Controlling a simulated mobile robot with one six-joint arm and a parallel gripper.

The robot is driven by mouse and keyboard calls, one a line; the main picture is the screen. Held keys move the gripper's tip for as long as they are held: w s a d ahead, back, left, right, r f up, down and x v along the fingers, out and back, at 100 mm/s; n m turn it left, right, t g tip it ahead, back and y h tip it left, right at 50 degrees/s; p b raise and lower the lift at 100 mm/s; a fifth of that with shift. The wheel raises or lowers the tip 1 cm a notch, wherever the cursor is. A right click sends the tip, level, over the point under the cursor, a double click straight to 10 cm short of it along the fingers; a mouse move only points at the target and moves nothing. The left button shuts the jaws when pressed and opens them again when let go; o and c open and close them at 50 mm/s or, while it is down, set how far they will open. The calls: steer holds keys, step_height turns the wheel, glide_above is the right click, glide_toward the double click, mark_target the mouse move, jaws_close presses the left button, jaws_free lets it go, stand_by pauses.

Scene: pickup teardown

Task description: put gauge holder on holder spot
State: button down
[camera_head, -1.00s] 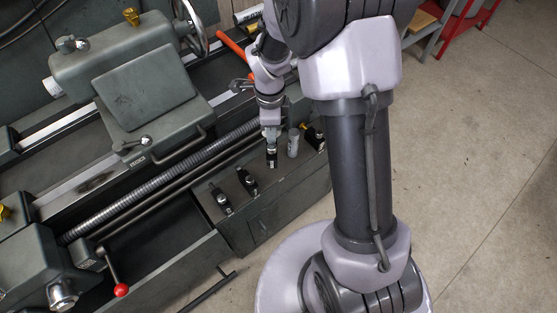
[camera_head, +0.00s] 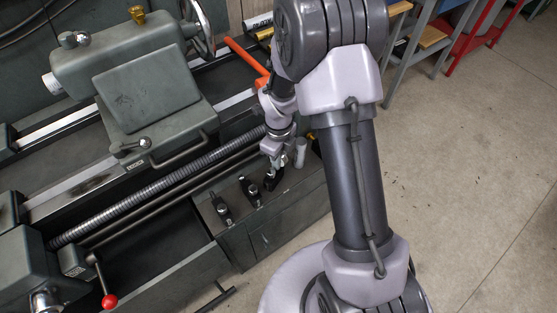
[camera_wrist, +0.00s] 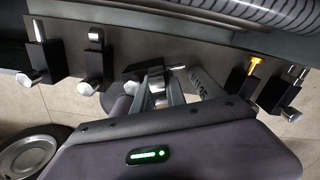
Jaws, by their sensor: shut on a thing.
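My gripper (camera_head: 271,163) points down over the top of the grey cabinet (camera_head: 262,232) in front of the lathe. It is shut on a small black holder, which I take for the gauge holder (camera_head: 272,182). In the wrist view my gripper (camera_wrist: 161,92) is at the centre, with the dark holder (camera_wrist: 148,71) between and beyond its fingers, partly hidden. I cannot tell whether the holder touches the cabinet top. No marked holder spot can be made out.
Two black holders (camera_head: 222,207) (camera_head: 250,189) stand to the left on the cabinet top. A pale cylinder (camera_head: 300,152) stands close on the right. In the wrist view a yellow-topped holder (camera_wrist: 250,70) stands further right. The lathe's lead screw (camera_head: 180,175) runs behind.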

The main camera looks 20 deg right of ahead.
mark_target(278, 173)
steer(key=shift+f, duration=0.1)
steer(key=c, duration=1.4)
jaws_free()
steer(key=shift+o, duration=0.2)
step_height(278, 173, up, 13)
steer(key=p, duration=0.5)
steer(key=shift+f, duration=0.2)
steer(key=s+a+r+n+t+y, duration=0.1)
steer(key=s+r+n+t, duration=0.1)
steer(key=s+r+n, duration=0.45)
steer(key=s+a+r+n+t, duration=0.2)
steer(key=s+r+n, duration=0.2)
steer(key=r+n, duration=0.55)
steer(key=s+a+r+n+t+y, duration=0.1)
steer(key=s+r+n, duration=0.5)
steer(key=s, duration=0.3)
steer(key=shift+s+a+r+n+t, duration=0.15)
steer(key=shift+a+r+n+t, duration=0.2)
steer(key=shift+n, duration=0.45)
steer(key=shift+f, duration=0.1)
